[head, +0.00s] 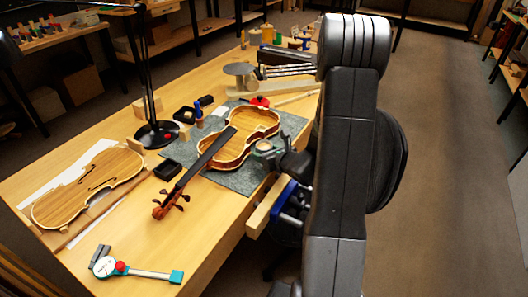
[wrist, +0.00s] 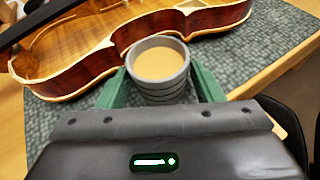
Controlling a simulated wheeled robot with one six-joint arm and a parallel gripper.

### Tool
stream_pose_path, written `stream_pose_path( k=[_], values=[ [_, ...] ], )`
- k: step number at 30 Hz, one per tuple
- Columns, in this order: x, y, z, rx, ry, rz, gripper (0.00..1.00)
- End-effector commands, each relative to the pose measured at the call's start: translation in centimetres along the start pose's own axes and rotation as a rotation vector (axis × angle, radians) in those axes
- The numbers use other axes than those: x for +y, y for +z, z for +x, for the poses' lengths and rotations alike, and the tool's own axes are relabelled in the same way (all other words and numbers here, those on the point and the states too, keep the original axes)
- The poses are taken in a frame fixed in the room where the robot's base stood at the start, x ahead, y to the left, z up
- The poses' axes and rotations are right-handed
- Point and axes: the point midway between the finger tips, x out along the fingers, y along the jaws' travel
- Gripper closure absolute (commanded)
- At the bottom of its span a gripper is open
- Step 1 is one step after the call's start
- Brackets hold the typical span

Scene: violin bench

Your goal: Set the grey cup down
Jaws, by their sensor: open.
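The grey cup (wrist: 160,88), ribbed and filled with something tan, is between the two green fingers of my gripper (wrist: 159,76) in the wrist view. The fingers are open, one on each side of it. The cup looks upright, but its base is hidden behind my gripper body. In the head view the cup (head: 264,147) is over the right edge of the grey-green mat (head: 240,181), close beside the open violin body (head: 232,152). My gripper (head: 272,153) reaches it from the right there.
The violin's rim lies just beyond the cup. A small black tray (head: 168,169), a lamp base (head: 157,133) and a violin plate (head: 88,187) are further left. The front bench area is mostly clear around a dial gauge (head: 105,267).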

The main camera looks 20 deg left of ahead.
Motion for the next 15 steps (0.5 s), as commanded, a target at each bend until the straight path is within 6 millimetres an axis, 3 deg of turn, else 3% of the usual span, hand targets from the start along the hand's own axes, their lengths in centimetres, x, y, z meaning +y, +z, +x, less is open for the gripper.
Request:
stream_pose_path(
  k=[7,12,15],
  values=[
    [0.01,-0.02,0.14,0.001,0.0,0.0,0.42],
    [0.01,-0.03,0.12,0.001,0.0,0.0,0.75],
    [0.0,0.0,0.12,0.0,0.0,-0.001,0.82]
  ],
)
